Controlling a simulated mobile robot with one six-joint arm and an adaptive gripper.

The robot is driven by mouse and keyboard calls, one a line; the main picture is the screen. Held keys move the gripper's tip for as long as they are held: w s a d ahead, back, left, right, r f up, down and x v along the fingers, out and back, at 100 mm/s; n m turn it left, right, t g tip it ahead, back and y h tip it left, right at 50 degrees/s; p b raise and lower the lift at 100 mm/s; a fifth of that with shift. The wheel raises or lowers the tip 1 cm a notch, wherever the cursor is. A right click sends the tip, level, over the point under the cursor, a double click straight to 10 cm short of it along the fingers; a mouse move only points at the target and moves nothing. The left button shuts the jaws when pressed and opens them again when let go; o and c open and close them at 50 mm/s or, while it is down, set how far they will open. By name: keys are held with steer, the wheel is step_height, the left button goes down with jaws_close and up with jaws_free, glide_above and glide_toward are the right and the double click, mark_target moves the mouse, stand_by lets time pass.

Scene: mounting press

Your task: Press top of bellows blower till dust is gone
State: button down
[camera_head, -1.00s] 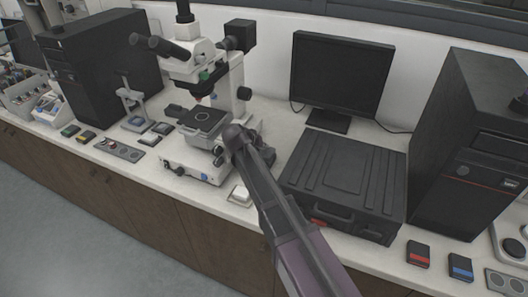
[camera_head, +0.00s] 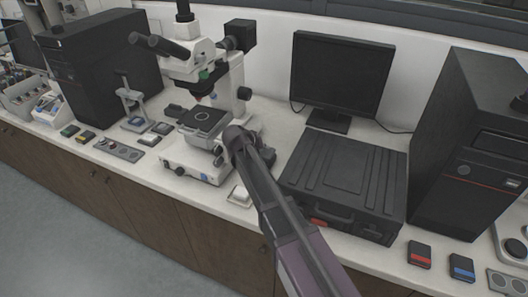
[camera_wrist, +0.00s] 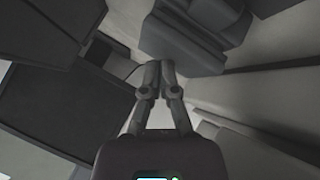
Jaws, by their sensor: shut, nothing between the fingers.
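I cannot make out the bellows blower or any dust in either view; my arm covers part of the bench beside the microscope. My gripper (camera_wrist: 160,66) shows in the wrist view with its two fingertips together and nothing between them. In the head view my arm reaches from the bottom right to the right side of the white microscope (camera_head: 196,166), and my gripper's fingers cannot be made out there. The microscope's dark stage (camera_head: 206,120) carries a pale ring mark.
A black case (camera_head: 345,165) lies right of my arm, with a monitor (camera_head: 342,75) behind it and a dark computer tower (camera_head: 465,150) further right. A small white switch (camera_head: 240,194) sits near the front edge. A small grey stand (camera_head: 131,103) is left of the microscope.

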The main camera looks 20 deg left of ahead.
steer(key=shift+f+b, duration=0.45)
steer(key=shift+f, duration=0.05)
stand_by(0.6)
steer(key=shift+r, duration=0.1)
steer(key=shift+r+p, duration=1.15)
steer(key=shift+p, duration=0.1)
steer(key=shift+r, duration=0.1)
steer(key=shift+r+p, duration=2.4)
steer(key=shift+p, duration=0.05)
